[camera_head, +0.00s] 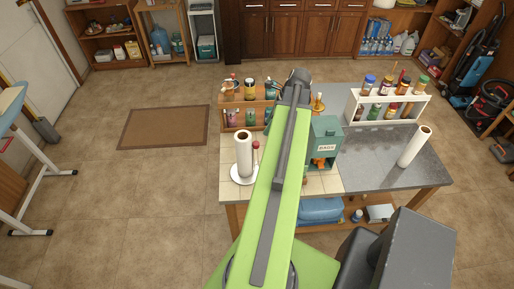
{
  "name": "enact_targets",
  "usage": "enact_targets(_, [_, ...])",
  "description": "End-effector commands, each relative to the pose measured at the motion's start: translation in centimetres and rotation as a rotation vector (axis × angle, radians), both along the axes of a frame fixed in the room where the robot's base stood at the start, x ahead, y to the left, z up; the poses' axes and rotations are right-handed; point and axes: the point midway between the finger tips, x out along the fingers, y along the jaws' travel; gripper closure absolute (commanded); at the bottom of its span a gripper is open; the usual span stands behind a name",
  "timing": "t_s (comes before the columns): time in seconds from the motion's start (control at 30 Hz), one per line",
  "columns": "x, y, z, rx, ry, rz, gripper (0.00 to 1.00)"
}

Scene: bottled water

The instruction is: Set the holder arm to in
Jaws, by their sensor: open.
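A white paper towel roll (244,153) stands upright on a round white base at the left of the work table. A thin upright arm with a red tip, likely the holder arm (255,153), stands at its right side, close to my green arm. A second paper towel roll (414,147) leans at the table's right end. My arm reaches over the middle of the table, and my gripper (298,78) is at its far dark end, to the right of and beyond the holder. The fingers are too small to make out clearly; nothing is visibly held.
A green box marked RAGS (324,142) stands just right of my arm. A wooden rack (240,115) of bottles and a white rack (386,106) of jars stand at the back. Bare grey tabletop (368,160) lies at the right.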

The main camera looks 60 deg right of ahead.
Motion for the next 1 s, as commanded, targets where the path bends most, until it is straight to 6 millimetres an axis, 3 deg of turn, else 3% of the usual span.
enact_targets(0.03, [0.5, 0.2, -2.3, 0.000, 0.000, 0.002, 0.50])
enact_targets(0.43, [3.5, 1.4, -9.8, 0.000, 0.000, 0.003, 0.50])
enact_targets(0.6, [4.3, 1.6, -11.1, 0.000, 0.000, 0.002, 0.50])
enact_targets(0.93, [4.5, 1.7, -11.2, 0.000, 0.000, 0.002, 0.50])
enact_targets(1.0, [4.5, 1.7, -11.2, 0.000, 0.000, 0.002, 0.57])
